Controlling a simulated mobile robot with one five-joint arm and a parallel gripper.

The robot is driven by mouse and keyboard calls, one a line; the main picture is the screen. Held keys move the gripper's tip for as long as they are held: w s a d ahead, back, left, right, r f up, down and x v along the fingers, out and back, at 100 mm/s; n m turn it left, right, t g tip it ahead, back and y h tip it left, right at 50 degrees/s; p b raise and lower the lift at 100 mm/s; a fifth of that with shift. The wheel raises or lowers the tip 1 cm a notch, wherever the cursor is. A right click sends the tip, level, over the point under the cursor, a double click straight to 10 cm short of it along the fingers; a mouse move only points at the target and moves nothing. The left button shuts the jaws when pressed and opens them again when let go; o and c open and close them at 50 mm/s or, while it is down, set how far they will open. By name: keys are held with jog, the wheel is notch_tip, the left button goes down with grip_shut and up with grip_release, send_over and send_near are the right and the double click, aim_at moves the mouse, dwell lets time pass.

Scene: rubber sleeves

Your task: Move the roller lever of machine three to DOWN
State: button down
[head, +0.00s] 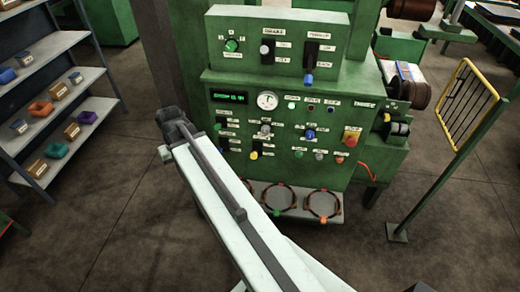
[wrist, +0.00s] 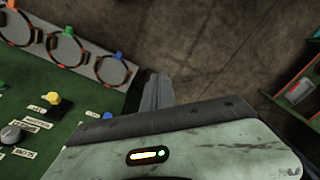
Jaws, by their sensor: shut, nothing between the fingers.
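A green machine's control panel (head: 285,176) fills the middle of the head view. Its slotted levers have coloured knobs: a grey knob (head: 265,49) and a blue knob (head: 308,79) on the upper box, a yellow one (head: 254,155) and others below. The labels are too blurred to tell which is the roller lever or the machine's number. My gripper (head: 171,117) is left of the panel, apart from it, shut and empty. In the wrist view its fingers (wrist: 157,91) are together over the floor; a yellow knob (wrist: 53,98) and a grey knob (wrist: 12,134) show at left.
A shelf (head: 55,105) with small coloured bins stands at the left. A ledge (head: 273,203) with several ring-shaped items juts out below the panel. A yellow wire guard (head: 461,103) on a green post stands at the right. Bare floor (head: 115,220) lies between shelf and machine.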

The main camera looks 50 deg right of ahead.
jog(key=s+d+m+t, duration=0.1)
jog(key=s+d+m, duration=0.1)
jog(key=d, duration=1)
jog(key=s+d+m, duration=0.3)
jog(key=s+d, duration=0.2)
jog(key=d, duration=0.8)
jog(key=s+d+m+t, duration=0.1)
jog(key=s+d+m, duration=0.2)
jog(key=d, duration=1)
jog(key=shift+s+d+t+b, duration=0.2)
jog(key=shift+s+t+b, duration=0.1)
jog(key=shift+b, duration=0.05)
jog(key=b, duration=1)
send_over(255, 153)
jog(key=s+d, duration=0.4)
notch_tip(255, 153, down, 10)
jog(key=shift+w+a+f+b, duration=1)
jog(key=shift+w+a, duration=0.1)
jog(key=shift+a, duration=0.1)
